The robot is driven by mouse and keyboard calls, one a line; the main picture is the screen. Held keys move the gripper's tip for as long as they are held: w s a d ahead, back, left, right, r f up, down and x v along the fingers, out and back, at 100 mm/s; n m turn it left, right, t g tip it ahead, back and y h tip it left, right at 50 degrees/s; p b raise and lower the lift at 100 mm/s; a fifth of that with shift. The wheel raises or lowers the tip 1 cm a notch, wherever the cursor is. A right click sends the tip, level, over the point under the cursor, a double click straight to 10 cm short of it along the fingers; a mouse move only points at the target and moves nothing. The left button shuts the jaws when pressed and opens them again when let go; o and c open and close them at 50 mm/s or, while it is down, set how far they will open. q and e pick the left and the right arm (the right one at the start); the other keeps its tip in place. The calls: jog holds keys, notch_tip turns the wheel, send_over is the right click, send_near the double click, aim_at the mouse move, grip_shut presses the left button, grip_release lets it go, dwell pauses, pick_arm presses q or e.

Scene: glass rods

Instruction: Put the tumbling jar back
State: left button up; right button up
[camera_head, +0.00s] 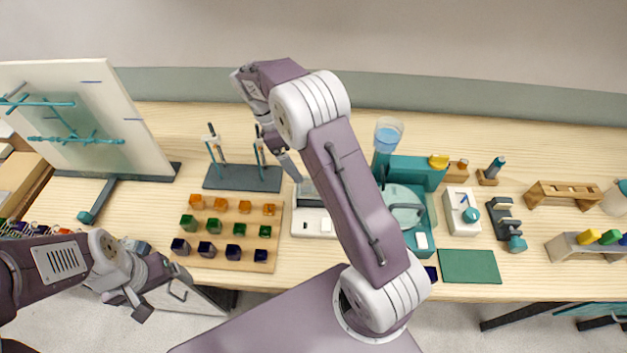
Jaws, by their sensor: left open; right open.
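I cannot tell for certain which thing is the tumbling jar. A pale jar with a teal lid (617,196) stands at the right edge of the table, partly cut off by the frame. My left gripper (139,305) is open and empty, low at the left, in front of the table's front edge. My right gripper (287,160) is open and points down above the back middle of the table, just right of a dark rod stand (243,178). My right arm hides part of a white device (312,222) behind it.
A wooden tray (226,253) of coloured cubes lies left of centre. A teal machine (416,172) with a blue-topped clear vessel (388,133) stands right of my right arm. A green mat (469,266) is bare. Wooden racks (563,194) stand at the right; a tilted white board (96,130) is left.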

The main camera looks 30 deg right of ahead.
jog(key=shift+s+f, duration=0.1)
jog(key=shift+f, duration=0.3)
jog(key=d+f, duration=0.1)
jog(key=s+f, duration=0.1)
jog(key=f, duration=0.1)
jog(key=shift+s+d, duration=0.1)
jog(key=shift+d, duration=0.3)
jog(key=x, duration=0.4)
jog(key=shift+s+a+f+p, duration=0.2)
jog(key=shift+s+f+p, duration=0.1)
jog(key=shift+f+p, duration=0.05)
jog(key=shift+d+f, duration=0.1)
jog(key=shift+f, duration=0.05)
jog(key=c, duration=1.1)
grip_shut()
jog(key=shift+r, duration=0.55)
notch_tip(320, 180, up, 3)
jog(key=shift+w+f, duration=0.1)
pick_arm(q)
jog(key=shift+d+f+b, duration=0.2)
jog(key=shift+f+b, duration=0.4)
jog(key=shift+b, duration=0.4)
pick_arm(e)
jog(key=s+d+r, duration=0.1)
jog(key=s+r, duration=0.6)
jog(key=s, duration=0.4)
jog(key=shift+s+d, duration=0.3)
jog(key=shift+s, duration=0.1)
